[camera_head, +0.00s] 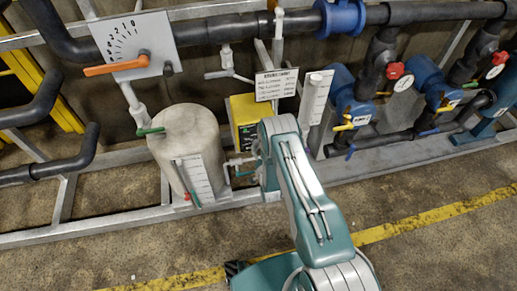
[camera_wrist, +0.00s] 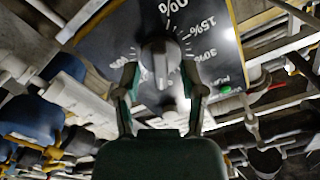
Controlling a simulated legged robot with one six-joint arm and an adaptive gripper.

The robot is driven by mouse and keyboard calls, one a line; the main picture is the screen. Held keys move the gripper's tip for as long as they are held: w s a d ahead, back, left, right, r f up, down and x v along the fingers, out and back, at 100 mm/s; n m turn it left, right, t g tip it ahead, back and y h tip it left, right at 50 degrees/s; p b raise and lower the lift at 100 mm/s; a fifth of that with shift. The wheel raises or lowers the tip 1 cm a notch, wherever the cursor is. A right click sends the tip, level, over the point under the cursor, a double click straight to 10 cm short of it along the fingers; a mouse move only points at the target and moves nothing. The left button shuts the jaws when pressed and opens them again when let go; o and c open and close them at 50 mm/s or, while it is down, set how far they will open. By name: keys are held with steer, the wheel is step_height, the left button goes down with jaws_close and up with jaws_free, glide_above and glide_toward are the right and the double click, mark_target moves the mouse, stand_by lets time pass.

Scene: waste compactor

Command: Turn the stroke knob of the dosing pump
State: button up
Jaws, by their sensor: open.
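In the wrist view the grey stroke knob (camera_wrist: 158,60) sits on a dark dial face (camera_wrist: 105,45) with white percentage marks around it. The knob's narrow grip bar points down the picture. My gripper (camera_wrist: 160,72) is open, with one finger on each side of the knob and a gap to it on both sides. I cannot tell how far the fingertips reach along the knob's depth. In the head view the yellow dosing pump (camera_head: 242,115) is partly covered by my arm, which hides the knob and my gripper there.
A whitish tank (camera_head: 188,140) stands left of the pump. A sign (camera_head: 276,84) and a clear tube (camera_head: 316,97) are close by on the right. An orange lever (camera_head: 115,65) is upper left. Blue pumps with red-handled valves (camera_head: 395,71) are to the right. The front floor is open.

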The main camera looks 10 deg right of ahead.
steer(key=shift+w, duration=0.45)
jaws_close()
steer(key=shift+n, duration=0.4)
jaws_free()
